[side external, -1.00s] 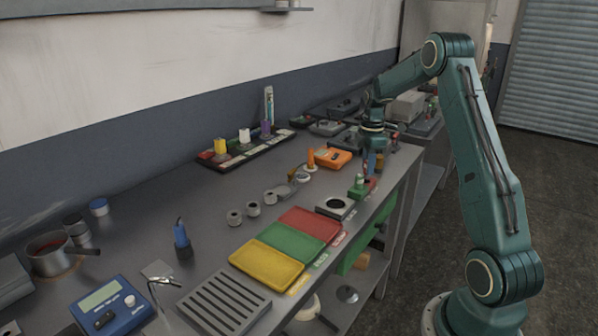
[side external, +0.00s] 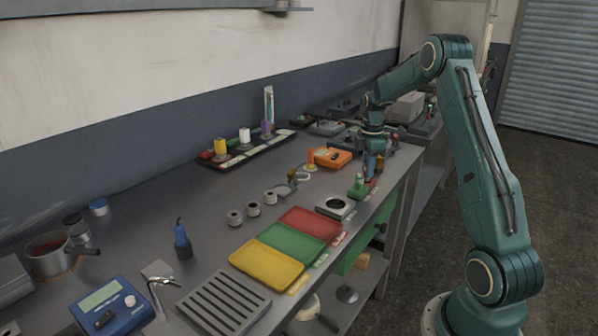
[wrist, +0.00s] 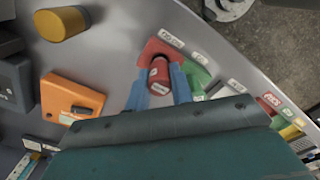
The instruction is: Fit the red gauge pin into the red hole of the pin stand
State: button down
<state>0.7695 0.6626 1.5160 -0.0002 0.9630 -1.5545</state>
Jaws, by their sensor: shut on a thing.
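The pin stand is a low block with a red part (wrist: 152,48) and a green part (wrist: 196,76). My gripper (wrist: 158,84) has blue fingers shut on the red gauge pin (wrist: 159,72), whose end faces the wrist camera. The pin is over the red part of the stand. The red hole is hidden, so I cannot tell whether the pin's tip is in it. In the side view my gripper (side external: 371,176) is close above the stand.
An orange box (wrist: 72,98) and a yellow-orange cylinder (wrist: 62,23) lie near the stand. In the side view a grey block with a round opening (side external: 335,207) stands in front of it, then red (side external: 310,222), green (side external: 291,243) and yellow (side external: 267,265) trays.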

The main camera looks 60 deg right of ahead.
jog(key=shift+f, duration=0.75)
dwell(0.8)
jog(key=c, duration=1.1)
grip_release()
jog(key=shift+c, duration=0.2)
jog(key=shift+r, duration=0.15)
notch_tip(320, 180, up, 14)
jog(key=shift+f, duration=0.25)
jog(key=shift+a, duration=0.1)
